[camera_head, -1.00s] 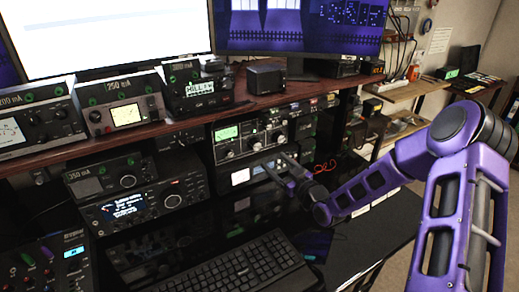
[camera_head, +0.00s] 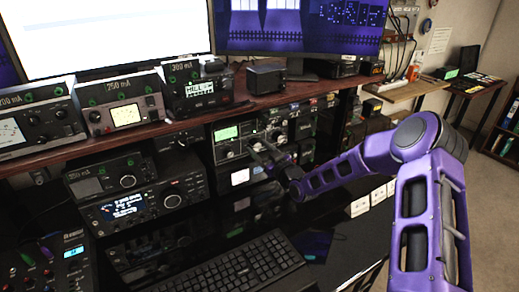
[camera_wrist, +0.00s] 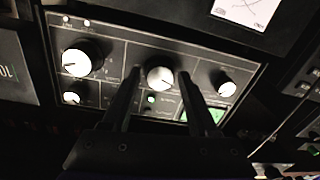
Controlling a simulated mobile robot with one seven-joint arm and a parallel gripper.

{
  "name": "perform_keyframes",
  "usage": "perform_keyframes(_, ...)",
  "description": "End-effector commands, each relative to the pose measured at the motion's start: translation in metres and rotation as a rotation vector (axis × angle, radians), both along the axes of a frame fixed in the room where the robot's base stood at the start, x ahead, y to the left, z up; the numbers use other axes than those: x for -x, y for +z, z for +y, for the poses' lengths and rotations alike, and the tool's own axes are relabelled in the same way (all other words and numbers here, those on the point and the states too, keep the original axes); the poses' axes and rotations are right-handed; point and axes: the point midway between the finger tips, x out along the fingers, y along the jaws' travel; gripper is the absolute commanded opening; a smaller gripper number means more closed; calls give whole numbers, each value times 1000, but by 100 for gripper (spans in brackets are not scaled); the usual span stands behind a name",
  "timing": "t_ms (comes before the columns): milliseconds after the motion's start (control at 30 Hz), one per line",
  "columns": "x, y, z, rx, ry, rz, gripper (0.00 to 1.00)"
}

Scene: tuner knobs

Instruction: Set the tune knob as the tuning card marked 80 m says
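The tuner (camera_head: 229,153) stands on the desk under the shelf, with a green-lit display on its left. In the wrist view its grey panel (camera_wrist: 112,45) fills the middle. My gripper (camera_wrist: 161,72) is open, its two dark fingers on either side of the middle silver knob (camera_wrist: 160,79), with a small gap at each side. The fingers (camera_head: 262,148) reach the tuner front in the head view and partly hide its knobs. A large knob (camera_wrist: 82,58) is to the left and a smaller knob (camera_wrist: 227,88) to the right. Knob labels are too small to read.
Several pale cards (camera_head: 360,206) lie along the desk's right edge; their writing is unreadable. A keyboard (camera_head: 235,268) lies in front. A radio (camera_head: 135,207) with a smaller unit on top stands to the left. The shelf edge (camera_head: 120,140) overhangs the tuner.

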Motion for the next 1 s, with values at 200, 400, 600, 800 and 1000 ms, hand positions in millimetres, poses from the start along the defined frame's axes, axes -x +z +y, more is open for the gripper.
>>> perform_keyframes(200,0,0,0,0,0,0,18)
perform_keyframes(400,0,0,0,0,0,0,0)
perform_keyframes(600,0,-1,0,-15,0,10,0)
perform_keyframes(800,0,-3,-1,-82,0,56,0)
perform_keyframes(1000,0,-4,-1,-209,0,141,0)
